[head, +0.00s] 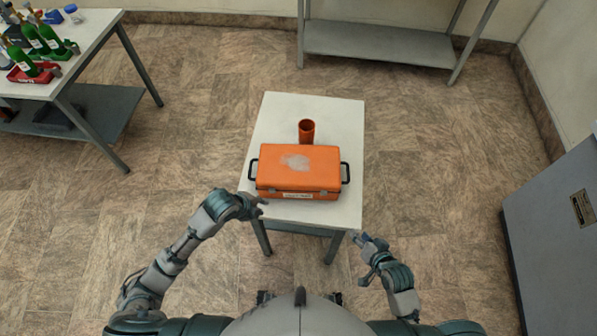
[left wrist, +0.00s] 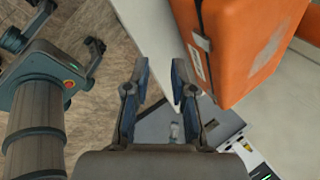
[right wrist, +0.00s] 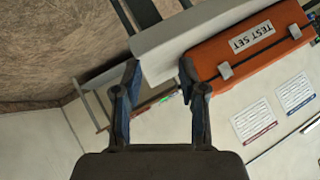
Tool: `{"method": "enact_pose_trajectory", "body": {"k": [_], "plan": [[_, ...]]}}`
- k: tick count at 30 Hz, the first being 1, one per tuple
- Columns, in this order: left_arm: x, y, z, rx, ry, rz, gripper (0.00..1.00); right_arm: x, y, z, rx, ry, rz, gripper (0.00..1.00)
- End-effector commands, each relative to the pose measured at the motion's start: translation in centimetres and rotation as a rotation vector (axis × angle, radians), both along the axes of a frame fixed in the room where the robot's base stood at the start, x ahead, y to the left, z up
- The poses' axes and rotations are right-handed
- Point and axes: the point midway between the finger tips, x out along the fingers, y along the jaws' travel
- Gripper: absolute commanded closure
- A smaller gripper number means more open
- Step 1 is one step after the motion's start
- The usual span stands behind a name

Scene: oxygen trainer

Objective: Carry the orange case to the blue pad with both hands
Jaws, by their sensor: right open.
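The orange case (head: 298,168) lies flat on a small white table (head: 348,118), with a black handle on each short end. It shows at the upper right of the left wrist view (left wrist: 245,45), and in the right wrist view (right wrist: 245,50) with its "TEST SET" label. My left gripper (head: 262,206) is open and empty by the table's left edge, near the case's front left corner but apart from its handle; its fingers show in the left wrist view (left wrist: 159,66). My right gripper (head: 360,240) is open and empty off the table's front right corner. I see no blue pad.
An orange cylinder (head: 306,131) stands on the table right behind the case. A table with green bottles (head: 32,42) is at the far left, a grey shelf (head: 378,42) at the back, and a grey cabinet (head: 555,225) at right. Open floor lies between.

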Motion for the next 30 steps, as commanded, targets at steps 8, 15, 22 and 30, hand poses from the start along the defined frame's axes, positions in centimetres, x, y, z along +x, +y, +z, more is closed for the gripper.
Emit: {"method": "enact_pose_trajectory", "body": {"k": [8, 15, 22, 30], "plan": [[7.7, 6.1, 7.8, 0.396, -0.204, -0.689, 0.76, 5.2, -1.7, 4.0, 0.367, -0.225, -0.170, 0.59], [9.3, 8.7, 10.8, 0.498, -0.244, -0.877, 0.76, 6.5, -2.8, 5.6, 0.494, -0.295, -0.223, 0.59], [9.3, 8.7, 10.8, 0.499, -0.245, -0.883, 0.76, 6.6, -2.8, 5.6, 0.497, -0.297, -0.224, 0.59], [9.9, 8.3, 9.3, 0.495, -0.244, -0.883, 0.76, 8.1, -2.3, 5.3, 0.497, -0.299, -0.225, 0.59]]}}
